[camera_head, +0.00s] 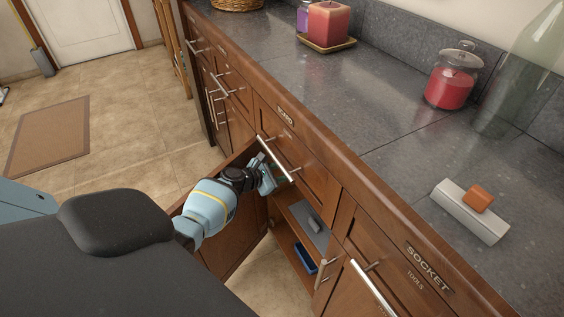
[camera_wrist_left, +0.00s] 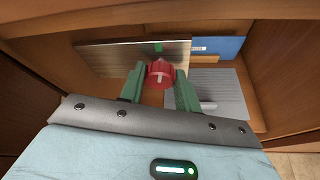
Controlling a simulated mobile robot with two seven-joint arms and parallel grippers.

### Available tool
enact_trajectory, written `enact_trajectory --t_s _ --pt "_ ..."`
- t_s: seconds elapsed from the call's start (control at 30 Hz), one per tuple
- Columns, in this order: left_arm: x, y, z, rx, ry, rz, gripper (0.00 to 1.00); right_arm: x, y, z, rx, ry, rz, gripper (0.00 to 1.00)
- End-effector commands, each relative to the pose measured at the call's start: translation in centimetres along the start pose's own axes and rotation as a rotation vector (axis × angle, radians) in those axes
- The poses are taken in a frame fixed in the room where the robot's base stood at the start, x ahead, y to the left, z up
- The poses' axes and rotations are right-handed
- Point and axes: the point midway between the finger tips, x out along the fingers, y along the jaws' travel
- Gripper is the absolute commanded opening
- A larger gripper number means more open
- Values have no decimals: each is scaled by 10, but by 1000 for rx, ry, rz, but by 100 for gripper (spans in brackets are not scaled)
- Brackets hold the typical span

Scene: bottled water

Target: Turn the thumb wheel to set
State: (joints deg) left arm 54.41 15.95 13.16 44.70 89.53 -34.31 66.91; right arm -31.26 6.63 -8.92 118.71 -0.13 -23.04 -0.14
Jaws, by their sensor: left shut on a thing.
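A red thumb wheel (camera_wrist_left: 160,72) with a pale line on its face shows in the left wrist view. It sits at the front of a brushed metal plate (camera_wrist_left: 110,58) inside an open cabinet. A small green mark (camera_wrist_left: 158,46) is on the plate just above the wheel. My left gripper (camera_wrist_left: 161,78), with green fingers, is shut on the wheel, one finger on each side. In the head view my left gripper (camera_head: 268,180) reaches into the cabinet below a drawer handle; the wheel is hidden there. My right gripper is not in view.
The open cabinet door (camera_head: 235,238) stands beside my left arm. A grey ribbed mat (camera_wrist_left: 215,92) and a blue item (camera_wrist_left: 218,46) lie in the cabinet. The counter above holds a metal block (camera_head: 468,212), a red jar (camera_head: 452,82) and a candle (camera_head: 327,22).

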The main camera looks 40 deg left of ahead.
Motion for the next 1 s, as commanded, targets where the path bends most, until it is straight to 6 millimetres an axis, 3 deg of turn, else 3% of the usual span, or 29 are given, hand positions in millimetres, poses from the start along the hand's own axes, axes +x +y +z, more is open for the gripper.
enact_trajectory --t_s 0.33,0.37,0.53,1.0 --pt "0 0 -1 0 2 -1 10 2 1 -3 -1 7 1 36" --pt "0 0 -1 0 2 -1 34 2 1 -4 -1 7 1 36" --pt "0 0 -1 0 1 0 54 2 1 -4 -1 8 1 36" --pt "0 -1 2 0 0 0 54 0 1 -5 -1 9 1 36"
